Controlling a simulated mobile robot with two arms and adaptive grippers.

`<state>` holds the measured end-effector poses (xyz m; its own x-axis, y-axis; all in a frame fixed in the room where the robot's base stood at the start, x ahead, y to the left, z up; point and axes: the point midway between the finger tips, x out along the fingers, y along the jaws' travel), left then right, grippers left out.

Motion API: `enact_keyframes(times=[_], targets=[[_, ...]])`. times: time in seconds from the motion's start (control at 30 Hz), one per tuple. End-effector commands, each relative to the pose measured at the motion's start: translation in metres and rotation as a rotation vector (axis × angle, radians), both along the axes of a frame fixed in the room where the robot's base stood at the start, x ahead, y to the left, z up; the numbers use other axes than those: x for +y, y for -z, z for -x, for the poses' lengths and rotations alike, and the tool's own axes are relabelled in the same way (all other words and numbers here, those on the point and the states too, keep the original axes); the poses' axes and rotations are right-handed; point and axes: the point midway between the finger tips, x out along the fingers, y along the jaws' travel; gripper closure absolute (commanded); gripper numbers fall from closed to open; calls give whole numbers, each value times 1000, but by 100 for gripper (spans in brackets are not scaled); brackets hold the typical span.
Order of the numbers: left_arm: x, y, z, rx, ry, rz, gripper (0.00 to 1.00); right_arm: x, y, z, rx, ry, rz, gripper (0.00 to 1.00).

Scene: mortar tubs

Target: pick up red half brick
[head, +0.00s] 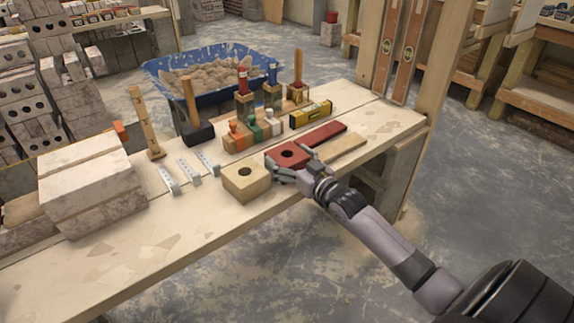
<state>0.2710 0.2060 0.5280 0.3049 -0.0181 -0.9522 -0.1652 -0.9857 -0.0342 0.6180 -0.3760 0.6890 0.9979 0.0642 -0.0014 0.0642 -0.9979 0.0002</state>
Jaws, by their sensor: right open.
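The red half brick (289,152), a small red block with a round dark hole in its top, lies on the wooden plank bench near its front edge. My right gripper (288,168) is open at the brick's near side, its fingers close to the block and partly covering its near face. I cannot tell whether the fingers touch it. My left gripper is not in view.
A tan block with a hole (245,181) stands just left of my right gripper. Behind are a rack of coloured-handled tools (252,130) and a yellow level (310,114). A flat red piece (324,134) and a wooden strip (342,149) lie to the right. Pale blocks (92,185) are stacked left.

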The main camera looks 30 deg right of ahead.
Motion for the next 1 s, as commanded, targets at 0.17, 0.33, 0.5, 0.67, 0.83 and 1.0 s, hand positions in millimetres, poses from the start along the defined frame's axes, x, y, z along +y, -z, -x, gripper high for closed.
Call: enact_keyframes(times=[0.17,0.33,0.5,0.67,0.83,1.0], targets=[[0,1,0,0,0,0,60,0,0,-6,0,0,0,13],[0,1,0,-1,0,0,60,0,0,-6,0,0,0,15],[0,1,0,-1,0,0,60,0,0,-6,0,0,0,26],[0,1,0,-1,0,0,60,0,0,-6,0,0,0,37],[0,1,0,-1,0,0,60,0,0,-6,-1,0,0,48],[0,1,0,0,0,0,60,0,-1,-6,-1,0,0,59]])
